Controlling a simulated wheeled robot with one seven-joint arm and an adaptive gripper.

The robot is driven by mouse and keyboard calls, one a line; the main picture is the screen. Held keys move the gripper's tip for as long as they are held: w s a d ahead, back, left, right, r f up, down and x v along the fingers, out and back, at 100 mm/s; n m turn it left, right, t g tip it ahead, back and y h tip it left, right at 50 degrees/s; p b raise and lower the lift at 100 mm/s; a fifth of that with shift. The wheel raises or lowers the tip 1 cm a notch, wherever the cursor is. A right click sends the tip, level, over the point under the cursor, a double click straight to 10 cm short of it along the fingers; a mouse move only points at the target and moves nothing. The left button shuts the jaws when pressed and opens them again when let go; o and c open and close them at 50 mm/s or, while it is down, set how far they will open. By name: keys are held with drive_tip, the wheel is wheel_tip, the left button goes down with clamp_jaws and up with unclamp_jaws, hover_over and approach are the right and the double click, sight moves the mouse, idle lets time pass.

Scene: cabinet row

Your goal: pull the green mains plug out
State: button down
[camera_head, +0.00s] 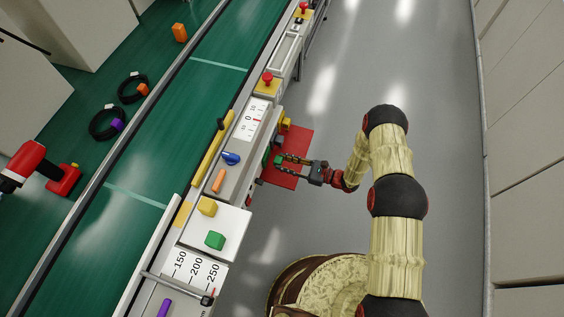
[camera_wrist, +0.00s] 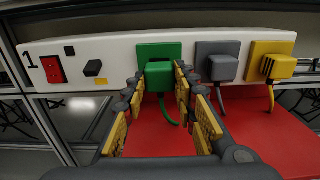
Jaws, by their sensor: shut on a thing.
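The green mains plug (camera_wrist: 159,76) sits at a green socket on the white power strip (camera_wrist: 120,50) in the wrist view, its green cord hanging below. In the head view the green plug (camera_head: 278,160) is small at the cabinet side. My gripper (camera_wrist: 160,84) is shut on the green plug, one finger on each side of its body. In the head view my gripper (camera_head: 288,160) reaches in from the right. The plug's face against the socket is hidden, so I cannot tell whether there is a gap.
A grey plug (camera_wrist: 222,68) and a yellow plug (camera_wrist: 277,67) sit in the strip to the right. A red switch (camera_wrist: 53,69) is at its left. A red shelf (camera_wrist: 260,130) lies below. The grey floor (camera_head: 430,70) behind the arm is open.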

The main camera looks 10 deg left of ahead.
drive_tip(key=shift+s+d, duration=0.1)
drive_tip(key=shift+d, duration=1.5)
